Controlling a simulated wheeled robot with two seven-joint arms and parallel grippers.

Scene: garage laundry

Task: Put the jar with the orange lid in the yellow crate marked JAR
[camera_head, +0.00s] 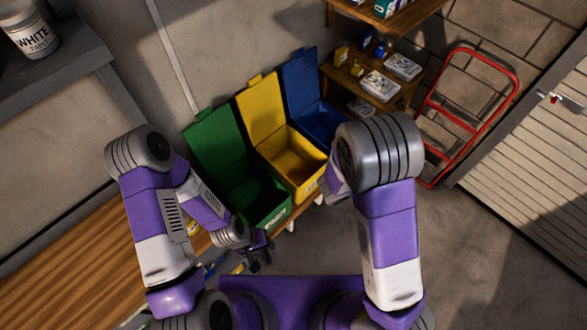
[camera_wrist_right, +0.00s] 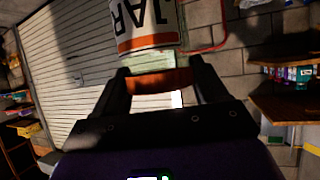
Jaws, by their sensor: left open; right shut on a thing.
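The yellow crate (camera_head: 258,108) stands open in the middle of a row of three, its lid raised against the wall; its inside looks empty. A small label on its front is too small to read. In the right wrist view, my right gripper (camera_wrist_right: 155,80) is shut on the orange lid (camera_wrist_right: 160,81) of the jar. The jar's clear body and white label (camera_wrist_right: 140,22) reading JAR extend beyond the fingers. The head view hides this gripper and the jar behind my right arm. My left gripper (camera_head: 261,255) is open and looks empty, low in front of the green crate.
An open green crate (camera_head: 214,139) stands left of the yellow one, an open blue crate (camera_head: 299,78) right of it. A wooden shelf (camera_head: 350,82) with boxes and a red hand truck (camera_head: 427,112) stand farther right. A wooden bench (camera_head: 75,240) lies left. The floor at right is clear.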

